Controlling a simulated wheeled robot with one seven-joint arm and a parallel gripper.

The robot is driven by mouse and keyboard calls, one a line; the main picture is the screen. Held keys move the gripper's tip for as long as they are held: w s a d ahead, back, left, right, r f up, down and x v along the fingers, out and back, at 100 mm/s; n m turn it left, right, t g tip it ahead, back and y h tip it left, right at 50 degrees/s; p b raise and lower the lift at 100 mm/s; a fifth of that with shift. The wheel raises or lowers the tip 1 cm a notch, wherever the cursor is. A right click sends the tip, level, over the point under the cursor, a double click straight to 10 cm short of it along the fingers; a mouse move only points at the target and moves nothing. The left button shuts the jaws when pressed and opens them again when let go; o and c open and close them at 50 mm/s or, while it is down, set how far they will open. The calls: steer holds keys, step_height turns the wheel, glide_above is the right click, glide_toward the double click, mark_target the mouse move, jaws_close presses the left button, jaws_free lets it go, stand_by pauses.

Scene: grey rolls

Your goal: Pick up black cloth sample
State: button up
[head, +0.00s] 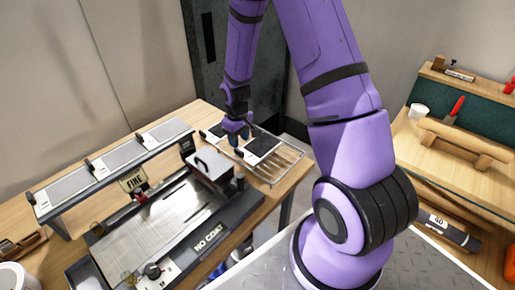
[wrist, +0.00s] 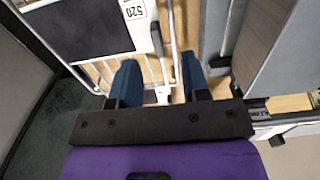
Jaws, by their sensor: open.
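The black cloth sample (head: 262,144) is a dark swatch on a white card, lying flat on a wire rack (head: 285,168) at the bench's far end. In the wrist view the black swatch (wrist: 85,25) is at the upper left, its card labelled 520. A small clip (wrist: 157,40) sits on the card's edge. My gripper (head: 237,133) is low at the sample's left end. In the wrist view my gripper (wrist: 162,78) is open, blue fingers apart, with the clip ahead of the gap. I cannot tell whether the fingers touch anything.
A long raised stand with grey samples (head: 115,160) and a metal coating plate marked NO COAT (head: 160,235) fill the bench left of the rack. A white block with a handle (head: 208,165) stands close to my gripper. A second workbench (head: 455,150) is at the right.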

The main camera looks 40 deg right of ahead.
mark_target(240, 151)
steer(key=shift+w+d+f, duration=0.1)
steer(key=shift+w+f, duration=0.05)
steer(key=shift+f, duration=1.45)
steer(key=shift+w+d+f, duration=0.1)
steer(key=shift+w+f, duration=0.05)
steer(key=shift+f, duration=1.4)
jaws_close()
